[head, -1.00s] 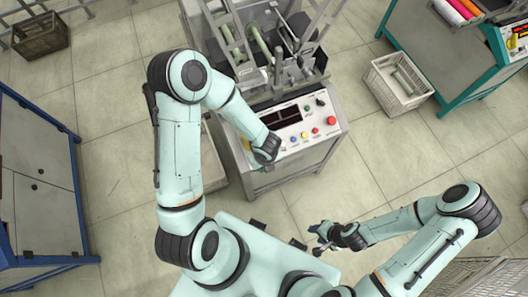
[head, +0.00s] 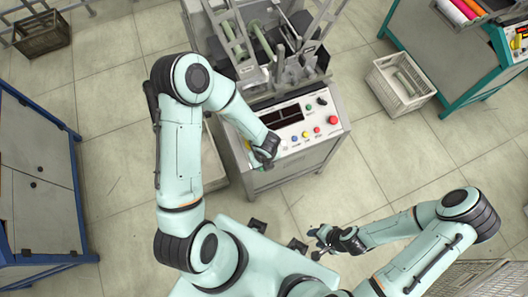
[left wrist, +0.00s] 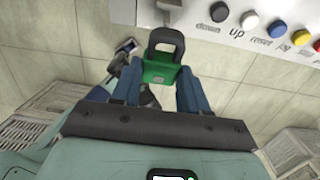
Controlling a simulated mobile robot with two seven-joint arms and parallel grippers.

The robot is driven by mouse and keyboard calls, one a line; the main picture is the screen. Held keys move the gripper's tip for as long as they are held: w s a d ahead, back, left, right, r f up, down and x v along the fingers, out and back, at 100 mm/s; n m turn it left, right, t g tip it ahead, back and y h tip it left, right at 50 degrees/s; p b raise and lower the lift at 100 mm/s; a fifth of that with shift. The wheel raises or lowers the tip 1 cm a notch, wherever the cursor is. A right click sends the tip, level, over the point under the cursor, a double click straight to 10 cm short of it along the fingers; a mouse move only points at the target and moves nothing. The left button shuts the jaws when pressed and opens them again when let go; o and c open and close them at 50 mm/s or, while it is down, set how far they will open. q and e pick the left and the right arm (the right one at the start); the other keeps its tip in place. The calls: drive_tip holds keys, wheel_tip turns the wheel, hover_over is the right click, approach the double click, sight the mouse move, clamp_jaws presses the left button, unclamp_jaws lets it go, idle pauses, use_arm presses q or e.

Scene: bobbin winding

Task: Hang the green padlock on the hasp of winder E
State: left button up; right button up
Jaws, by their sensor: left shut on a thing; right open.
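The green padlock (left wrist: 159,74) has a dark shackle and shows in the left wrist view, upright between the blue fingers. My left gripper (left wrist: 158,88) is shut on its body. A small pale metal tab (left wrist: 168,8), which looks like the hasp, sticks out from the panel's front edge just beyond the shackle. I cannot tell whether the shackle touches it or is around it. My right gripper (head: 316,243) is open and empty, low over the floor.
The winder's panel has several coloured buttons (left wrist: 250,21) close to the padlock. A white crate (head: 400,85) stands on the floor to the right, beside a teal-framed machine (head: 445,60). A blue cabinet (head: 40,190) is at the left.

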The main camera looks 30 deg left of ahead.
use_arm(q)
drive_tip(key=shift+w+a+f+b, duration=0.2)
drive_tip(key=shift+a+f+b, duration=0.1)
drive_tip(key=shift+f, duration=0.35)
drive_tip(key=shift+w+a+f+b, duration=0.15)
drive_tip(key=shift+f+b, duration=0.1)
drive_tip(key=shift+f, duration=0.4)
use_arm(e)
drive_tip(key=shift+s+f, duration=0.45)
drive_tip(key=shift+f, duration=0.3)
use_arm(q)
drive_tip(key=shift+w+a+f, duration=0.1)
drive_tip(key=shift+a+f, duration=0.05)
drive_tip(key=shift+f, duration=0.2)
use_arm(e)
drive_tip(key=shift+s+f, duration=0.1)
drive_tip(key=shift+f, duration=0.05)
use_arm(q)
drive_tip(key=shift+w+a+f+b, duration=0.15)
drive_tip(key=shift+f+b, duration=0.1)
drive_tip(key=shift+f, duration=0.1)
drive_tip(key=shift+w+a+f+b, duration=0.1)
drive_tip(key=shift+f+b, duration=0.1)
drive_tip(key=shift+f, duration=0.15)
use_arm(e)
drive_tip(key=shift+s+f, duration=0.25)
drive_tip(key=shift+f, duration=0.15)
use_arm(q)
drive_tip(key=shift+f, duration=0.1)
